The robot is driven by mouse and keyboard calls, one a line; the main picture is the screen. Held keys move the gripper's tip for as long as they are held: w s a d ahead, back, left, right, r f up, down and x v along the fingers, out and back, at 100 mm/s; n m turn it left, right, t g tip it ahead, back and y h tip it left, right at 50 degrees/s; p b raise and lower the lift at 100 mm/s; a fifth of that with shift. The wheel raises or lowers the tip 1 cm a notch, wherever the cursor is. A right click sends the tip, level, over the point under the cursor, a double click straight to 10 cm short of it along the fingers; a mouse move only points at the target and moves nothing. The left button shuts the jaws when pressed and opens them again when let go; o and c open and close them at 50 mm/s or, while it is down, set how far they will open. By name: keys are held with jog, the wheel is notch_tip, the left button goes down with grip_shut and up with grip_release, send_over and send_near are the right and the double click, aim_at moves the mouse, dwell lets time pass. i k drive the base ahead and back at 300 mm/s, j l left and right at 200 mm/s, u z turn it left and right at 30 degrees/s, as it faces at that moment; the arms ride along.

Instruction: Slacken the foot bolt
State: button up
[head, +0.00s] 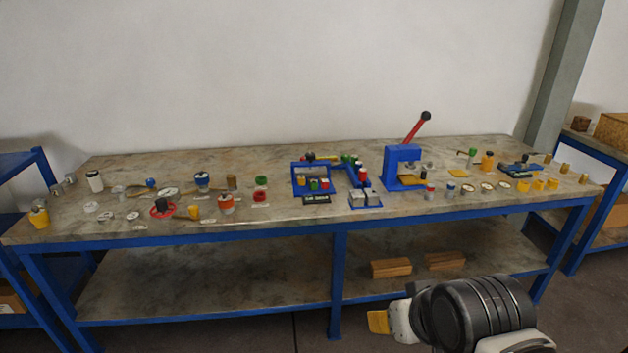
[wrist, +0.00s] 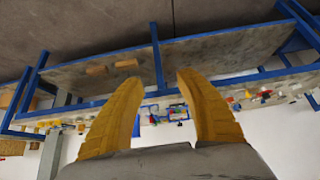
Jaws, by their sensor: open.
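My gripper (wrist: 160,78) is open and empty, with its two yellow fingers spread apart in the wrist view. In the head view, my gripper (head: 378,322) is at the lower right, in front of the workbench and below its top.
The workbench (head: 270,225) has a blue frame and a lower shelf with two wooden blocks (head: 391,268). A blue press (head: 404,168) with a red lever stands right of centre, beside a blue frame fixture (head: 312,179). Another blue bench stands at each side. The wall is behind.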

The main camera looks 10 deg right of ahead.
aim_at(310, 156)
jog(key=i+j, duration=0.1)
jog(key=i, duration=1.05)
jog(key=i+j, duration=0.1)
jog(key=i, duration=1.05)
